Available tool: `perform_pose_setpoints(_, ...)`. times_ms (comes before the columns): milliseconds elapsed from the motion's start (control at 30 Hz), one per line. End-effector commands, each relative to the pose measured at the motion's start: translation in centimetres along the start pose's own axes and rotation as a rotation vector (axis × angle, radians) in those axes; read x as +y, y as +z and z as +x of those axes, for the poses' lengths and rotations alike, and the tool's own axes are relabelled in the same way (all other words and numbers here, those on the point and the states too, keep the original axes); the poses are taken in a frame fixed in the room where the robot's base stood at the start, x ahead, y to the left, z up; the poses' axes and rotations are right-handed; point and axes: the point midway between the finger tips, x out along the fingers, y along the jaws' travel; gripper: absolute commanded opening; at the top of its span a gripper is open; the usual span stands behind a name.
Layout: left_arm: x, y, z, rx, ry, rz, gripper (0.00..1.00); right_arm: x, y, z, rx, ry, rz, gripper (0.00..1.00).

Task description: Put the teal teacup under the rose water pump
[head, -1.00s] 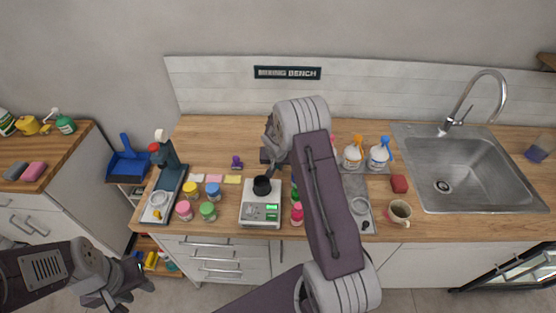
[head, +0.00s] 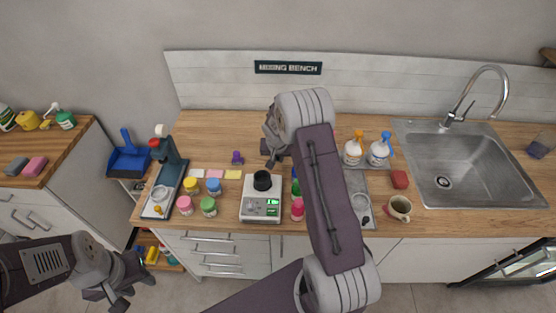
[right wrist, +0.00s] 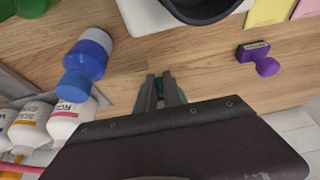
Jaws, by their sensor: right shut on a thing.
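My right gripper (right wrist: 163,92) is shut on a small teal thing (right wrist: 159,86), likely the teal teacup; only a sliver shows between the fingers in the right wrist view. It is over the wooden counter, and its arm hides much of the counter middle in the head view. A white bottle with a pink label reading "RO…" (right wrist: 68,120), likely the rose water pump, stands at the left of the right wrist view. My left gripper (head: 118,287) is open and empty, low in front of the counter.
A blue-lidded jar (right wrist: 88,55) stands between the gripper and the bottles. A white scale (head: 262,207) with a black cup, a purple stamp (head: 237,158), orange (head: 354,149) and blue (head: 380,150) pump bottles, a mug (head: 400,207) and a sink (head: 470,180) share the counter.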

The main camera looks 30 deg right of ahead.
Motion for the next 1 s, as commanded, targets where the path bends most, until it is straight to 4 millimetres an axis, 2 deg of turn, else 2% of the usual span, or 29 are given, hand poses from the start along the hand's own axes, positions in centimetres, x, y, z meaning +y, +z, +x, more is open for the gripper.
perform_pose_setpoints(500, 0.0, 0.0, 0.1, 0.0, 0.0, 0.0, 0.36, -0.1, -2.5, -5.7, 0.004, -0.002, 0.0, 0.0)
perform_pose_setpoints(700, 0.0, 0.0, 0.2, 0.0, 0.0, 0.0, 0.36, 0.0, -3.0, -7.0, 0.003, 0.0, -0.001, 0.0)
perform_pose_setpoints(1000, 0.0, 0.0, 0.2, 0.0, 0.0, 0.0, 0.36, -0.1, -3.2, -7.7, 0.002, -0.001, -0.001, 0.0)
